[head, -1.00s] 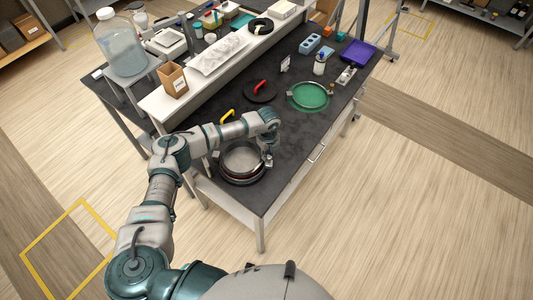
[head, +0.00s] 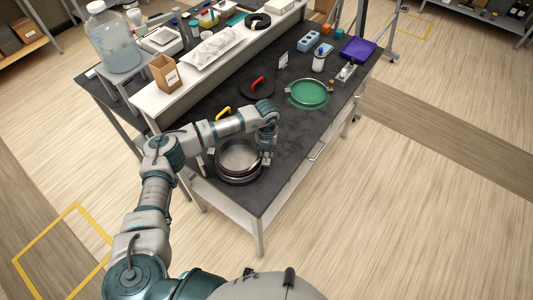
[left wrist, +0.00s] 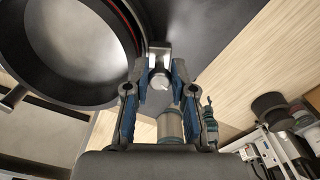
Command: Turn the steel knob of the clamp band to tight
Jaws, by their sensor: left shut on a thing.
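The round port with the clamp band (head: 236,181) sits at the near end of the dark bench in the head view. The band's dark ring (left wrist: 122,85) with a red line fills the upper left of the left wrist view. The steel knob (left wrist: 160,78) sticks out from a bracket at the ring's side. My left gripper (head: 266,160) reaches down at the port's right side; in the left wrist view its two fingers (left wrist: 159,72) are closed on the knob from both sides. The knob is mostly hidden in the head view. My right gripper is not in view.
A green ring port (head: 309,93) and a dark disc with a red handle (head: 257,88) lie farther along the bench. A yellow handle (head: 222,113) shows behind my left arm. A raised white shelf (head: 165,98) runs along the left side. The bench's right edge is close to the port.

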